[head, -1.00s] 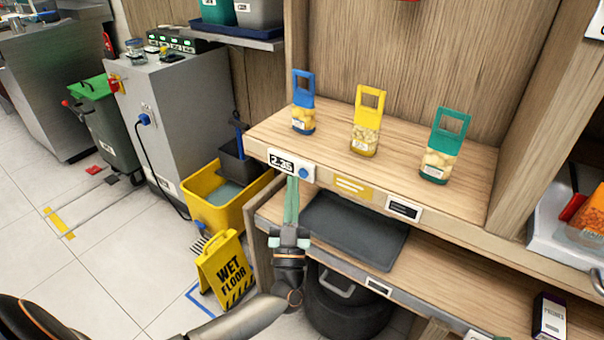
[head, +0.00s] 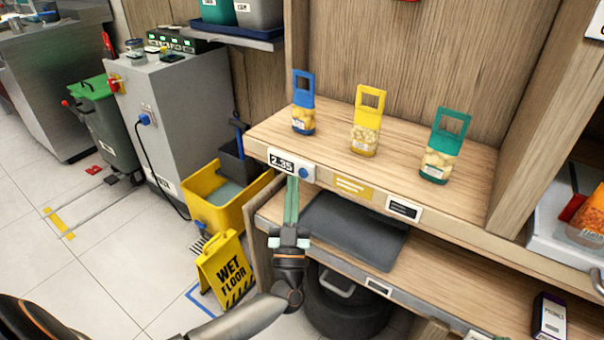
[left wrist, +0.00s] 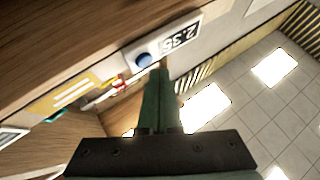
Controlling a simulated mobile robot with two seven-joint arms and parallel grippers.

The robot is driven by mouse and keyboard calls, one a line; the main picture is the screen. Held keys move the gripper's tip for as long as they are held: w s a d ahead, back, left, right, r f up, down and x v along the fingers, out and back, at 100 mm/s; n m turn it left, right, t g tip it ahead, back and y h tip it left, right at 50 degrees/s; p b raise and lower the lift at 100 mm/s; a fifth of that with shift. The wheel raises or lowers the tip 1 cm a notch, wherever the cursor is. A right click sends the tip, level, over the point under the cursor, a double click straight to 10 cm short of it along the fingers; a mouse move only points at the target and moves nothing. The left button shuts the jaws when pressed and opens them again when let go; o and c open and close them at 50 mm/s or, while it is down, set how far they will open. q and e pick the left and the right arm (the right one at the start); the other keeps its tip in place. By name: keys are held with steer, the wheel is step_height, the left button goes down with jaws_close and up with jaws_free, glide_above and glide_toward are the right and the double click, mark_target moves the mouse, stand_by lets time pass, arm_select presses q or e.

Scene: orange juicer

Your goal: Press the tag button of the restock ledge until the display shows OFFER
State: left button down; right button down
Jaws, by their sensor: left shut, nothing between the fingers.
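The restock ledge (head: 268,130) is a wooden shelf with a white tag on its front edge at the left end. The tag's display (head: 281,161) reads 2.35, and a round blue button (head: 304,172) sits just right of it. In the left wrist view the button (left wrist: 143,60) and display (left wrist: 179,37) show upside down. My left gripper (head: 292,182) is shut and empty, its green fingers pointing up just below the tag. Its fingertips (left wrist: 158,68) are close to the button; whether they touch it I cannot tell. My right gripper is not in view.
Blue (head: 303,103), yellow (head: 367,122) and green (head: 442,147) hang-tab packs stand on the ledge. A dark tray (head: 355,230) lies on the lower shelf. A yellow mop bucket (head: 215,207) and wet floor sign (head: 226,270) stand at the left.

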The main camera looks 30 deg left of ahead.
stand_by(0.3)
arm_select(q)
steer(key=shift+w, duration=0.4)
steer(key=shift+w+d, duration=0.1)
steer(key=shift+w, duration=0.35)
stand_by(0.8)
steer(key=shift+s+p, duration=0.5)
steer(key=shift+s, duration=0.35)
